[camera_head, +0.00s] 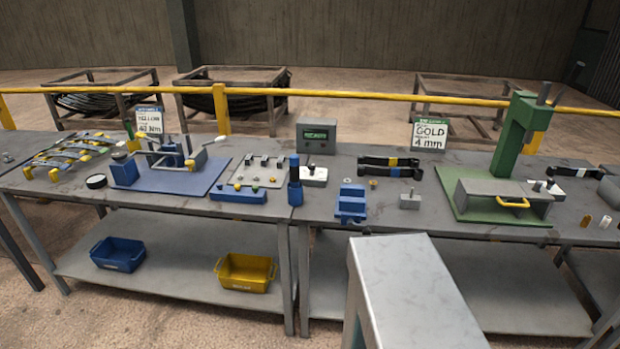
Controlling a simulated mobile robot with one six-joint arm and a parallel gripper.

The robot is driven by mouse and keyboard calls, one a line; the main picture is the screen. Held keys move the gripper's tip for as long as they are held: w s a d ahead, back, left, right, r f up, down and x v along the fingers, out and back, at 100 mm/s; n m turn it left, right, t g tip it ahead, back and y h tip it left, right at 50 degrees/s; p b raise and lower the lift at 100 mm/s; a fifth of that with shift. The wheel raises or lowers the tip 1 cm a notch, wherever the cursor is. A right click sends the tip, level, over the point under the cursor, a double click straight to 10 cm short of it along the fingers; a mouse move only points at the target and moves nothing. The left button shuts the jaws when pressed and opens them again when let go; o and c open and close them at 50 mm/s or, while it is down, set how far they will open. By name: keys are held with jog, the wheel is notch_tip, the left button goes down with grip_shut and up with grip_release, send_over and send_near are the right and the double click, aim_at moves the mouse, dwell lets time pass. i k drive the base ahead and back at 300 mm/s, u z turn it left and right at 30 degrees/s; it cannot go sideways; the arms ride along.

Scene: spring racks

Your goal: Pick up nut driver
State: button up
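An upright blue tool (295,183) with a dark band near its top stands at the front edge of the workbench, close to the picture's middle. It looks like the nut driver, though it is too small to be certain. Nothing is holding it. My gripper is not in view.
A blue fixture plate (205,180) and a grey plate with small parts (258,172) lie left of the tool. A blue block (351,205) and a green press (517,135) stand to its right. Yellow (246,285) and blue (118,266) bins sit on the lower shelf.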

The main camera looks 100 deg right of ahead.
aim_at(294, 173)
jog(key=k, duration=1.5)
jog(key=z, duration=0.55)
jog(key=i, duration=1)
jog(key=u, duration=0.05)
